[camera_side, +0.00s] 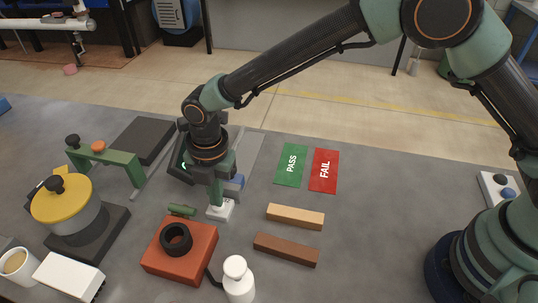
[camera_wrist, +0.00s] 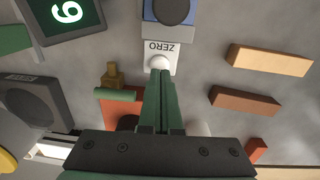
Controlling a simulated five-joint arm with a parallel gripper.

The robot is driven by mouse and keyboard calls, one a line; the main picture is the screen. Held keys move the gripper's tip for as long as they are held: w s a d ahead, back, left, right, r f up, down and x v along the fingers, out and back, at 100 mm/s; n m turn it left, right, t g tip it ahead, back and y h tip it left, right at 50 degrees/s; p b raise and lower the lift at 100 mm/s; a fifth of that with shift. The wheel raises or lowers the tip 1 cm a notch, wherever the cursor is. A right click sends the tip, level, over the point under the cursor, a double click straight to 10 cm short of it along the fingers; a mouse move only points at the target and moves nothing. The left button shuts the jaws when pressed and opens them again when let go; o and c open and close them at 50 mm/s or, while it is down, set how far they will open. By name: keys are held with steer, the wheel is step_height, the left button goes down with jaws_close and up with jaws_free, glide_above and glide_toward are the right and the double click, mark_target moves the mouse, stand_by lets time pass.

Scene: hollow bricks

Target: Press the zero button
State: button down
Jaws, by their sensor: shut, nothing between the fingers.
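The zero button is a round white knob (camera_wrist: 160,63) on a white plate marked ZERO (camera_wrist: 178,50), at the top middle of the wrist view. In the side view its white block (camera_side: 226,211) stands on the grey table, partly covered by my gripper. My gripper (camera_side: 216,203) points down with its fingers together and empty, right at the block. In the wrist view the green fingertips (camera_wrist: 160,76) end at the lower edge of the knob. I cannot tell whether they touch it or whether it is pressed down.
A dark display (camera_wrist: 66,14) with a lit green digit stands beside the button. A red block (camera_side: 190,262) with a black ring (camera_side: 176,239), a white bottle (camera_side: 238,278) and two bars (camera_side: 295,216) (camera_side: 286,249) lie nearby. Green PASS (camera_side: 291,164) and red FAIL (camera_side: 324,170) cards lie behind.

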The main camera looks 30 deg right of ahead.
steer(key=shift+f, duration=0.35)
steer(key=shift+d+f, duration=0.15)
steer(key=shift+f, duration=1)
step_height(320, 180, up, 15)
steer(key=a, duration=0.1)
steer(key=shift+s, duration=0.4)
